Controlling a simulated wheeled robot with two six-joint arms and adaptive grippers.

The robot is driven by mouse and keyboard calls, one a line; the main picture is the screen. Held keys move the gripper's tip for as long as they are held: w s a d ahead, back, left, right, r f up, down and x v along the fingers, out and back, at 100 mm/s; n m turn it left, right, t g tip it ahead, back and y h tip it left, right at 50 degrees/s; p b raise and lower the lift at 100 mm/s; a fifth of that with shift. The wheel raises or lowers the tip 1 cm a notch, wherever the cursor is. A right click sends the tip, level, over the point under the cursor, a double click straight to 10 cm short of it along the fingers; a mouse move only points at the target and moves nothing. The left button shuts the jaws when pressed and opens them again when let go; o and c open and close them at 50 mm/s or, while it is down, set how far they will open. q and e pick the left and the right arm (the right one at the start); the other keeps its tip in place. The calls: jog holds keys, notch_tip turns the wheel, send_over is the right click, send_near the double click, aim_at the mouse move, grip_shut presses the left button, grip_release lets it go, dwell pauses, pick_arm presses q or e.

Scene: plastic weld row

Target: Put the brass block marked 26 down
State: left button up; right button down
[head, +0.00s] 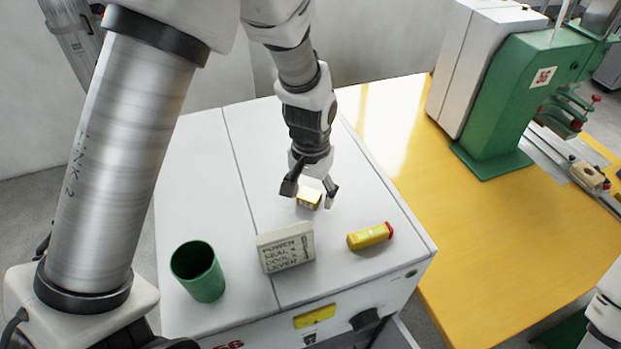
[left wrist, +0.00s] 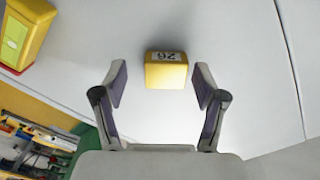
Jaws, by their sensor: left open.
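The brass block marked 26 (head: 309,199) rests on the white cabinet top (head: 200,150) in the head view. In the left wrist view the block (left wrist: 166,72) shows its number label upside down, and it sits between and a little beyond my fingertips. My left gripper (head: 311,195) is open around the block, with a gap on each side. It also shows in the left wrist view (left wrist: 160,82), with both fingers apart from the block. My right gripper is not in view.
On the cabinet, a green cup (head: 198,271), a block with handwritten words (head: 286,248) and a yellow object with a red end (head: 370,236) stand nearer the front. A yellow table (head: 480,240) with a green machine (head: 510,100) is to the right. The cabinet's back left is clear.

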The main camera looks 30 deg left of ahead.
aim_at(310, 195)
pick_arm(q)
jog(key=r, duration=0.1)
jog(key=r+b, duration=0.1)
jog(key=r, duration=0.3)
jog(key=shift+w+a+r+b, duration=0.25)
jog(key=shift+a+b, duration=0.05)
jog(key=shift+b, duration=0.05)
notch_tip(310, 195, up, 6)
jog(key=shift+s+d+f+b, duration=0.1)
jog(key=shift+s+b, duration=0.05)
jog(key=shift+b, duration=0.2)
